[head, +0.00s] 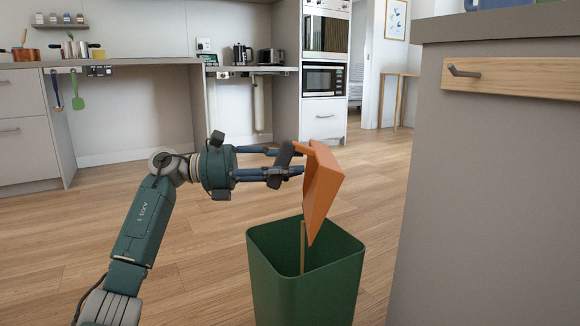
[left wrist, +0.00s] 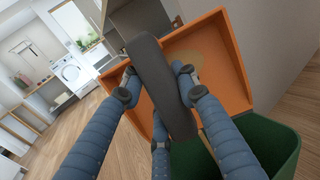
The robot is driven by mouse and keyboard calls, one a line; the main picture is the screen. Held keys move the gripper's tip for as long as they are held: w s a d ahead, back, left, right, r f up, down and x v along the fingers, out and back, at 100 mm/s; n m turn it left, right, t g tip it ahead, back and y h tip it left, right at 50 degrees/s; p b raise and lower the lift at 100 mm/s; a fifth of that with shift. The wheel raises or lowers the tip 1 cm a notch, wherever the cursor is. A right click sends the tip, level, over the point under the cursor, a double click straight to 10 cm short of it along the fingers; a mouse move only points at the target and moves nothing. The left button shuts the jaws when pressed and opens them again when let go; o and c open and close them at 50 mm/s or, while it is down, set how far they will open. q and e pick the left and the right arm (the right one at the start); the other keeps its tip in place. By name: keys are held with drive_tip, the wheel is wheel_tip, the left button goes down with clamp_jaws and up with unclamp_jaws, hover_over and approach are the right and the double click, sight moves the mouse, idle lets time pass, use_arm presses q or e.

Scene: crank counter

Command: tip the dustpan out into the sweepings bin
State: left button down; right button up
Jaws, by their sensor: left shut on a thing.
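The orange dustpan (head: 324,190) is held tilted steeply over the green sweepings bin (head: 305,298), its lower corner at about the height of the bin's rim. My left gripper (head: 286,162) is shut on the dustpan's dark handle (left wrist: 160,85). In the left wrist view the fingers sit on both sides of the handle, and the pan (left wrist: 228,78) shows a pale tan patch (left wrist: 192,58), seemingly sweepings. A thin tan upright streak (head: 302,250) runs from below the pan down into the bin; it looks like falling sweepings. The bin's bottom is hidden. My right gripper is not in view.
A grey counter (head: 490,190) with a wooden rail and a crank handle (head: 464,72) stands close on the right. Open wooden floor (head: 210,270) surrounds the bin. Kitchen counters and an oven (head: 325,80) are at the back.

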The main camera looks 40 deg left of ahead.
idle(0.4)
use_arm(q)
drive_tip(key=shift+t+h, duration=0.9)
drive_tip(key=shift+h, duration=0.3)
